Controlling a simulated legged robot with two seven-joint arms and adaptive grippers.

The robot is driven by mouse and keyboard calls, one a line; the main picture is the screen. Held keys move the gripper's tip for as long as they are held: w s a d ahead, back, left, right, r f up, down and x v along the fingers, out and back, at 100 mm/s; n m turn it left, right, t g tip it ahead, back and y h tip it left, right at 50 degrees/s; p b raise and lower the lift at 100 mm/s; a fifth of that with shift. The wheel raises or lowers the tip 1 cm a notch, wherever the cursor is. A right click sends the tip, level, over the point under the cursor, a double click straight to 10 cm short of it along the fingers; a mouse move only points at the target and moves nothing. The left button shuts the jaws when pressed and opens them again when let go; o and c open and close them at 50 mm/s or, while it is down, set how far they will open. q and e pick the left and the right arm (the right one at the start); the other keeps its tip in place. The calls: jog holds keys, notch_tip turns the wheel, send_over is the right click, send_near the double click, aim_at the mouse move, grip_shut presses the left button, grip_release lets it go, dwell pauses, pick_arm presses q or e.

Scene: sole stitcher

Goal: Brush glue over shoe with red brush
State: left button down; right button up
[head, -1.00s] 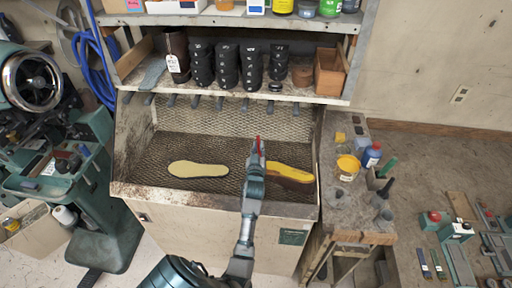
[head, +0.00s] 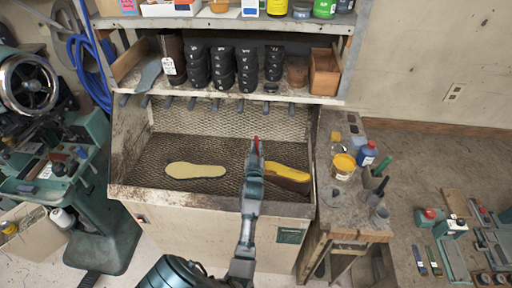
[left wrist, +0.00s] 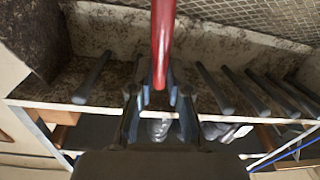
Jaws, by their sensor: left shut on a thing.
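My left gripper (head: 255,150) is shut on the red brush (head: 257,140), held over the mesh tray of the bench. In the left wrist view the brush's red handle (left wrist: 162,40) sits between the fingers (left wrist: 158,100); its bristles are not visible. The shoe (head: 287,178), with a yellow sole facing up and a brown side, lies on the mesh just right of my gripper. A loose pale sole (head: 195,170) lies flat on the mesh to the left. A yellow-topped pot (head: 344,163), perhaps the glue, stands on the side table. My right gripper is not in view.
A shelf (head: 225,92) with several stacks of black rolls overhangs the back of the tray. The side table (head: 345,208) at right holds a blue bottle (head: 366,154) and grey cups. A green machine (head: 100,210) stands at left. Mesh between the pale sole and my gripper is clear.

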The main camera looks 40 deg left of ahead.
pick_arm(q)
jog(key=shift+f, duration=0.15)
dwell(0.5)
jog(key=shift+s+d+p, duration=0.1)
jog(key=shift+d+p, duration=0.15)
jog(key=shift+p, duration=0.05)
jog(key=d, duration=0.1)
jog(key=d+r+p, duration=0.1)
jog(key=d+r, duration=0.1)
jog(key=shift+d+p, duration=0.3)
jog(key=shift+d, duration=0.1)
dwell(0.3)
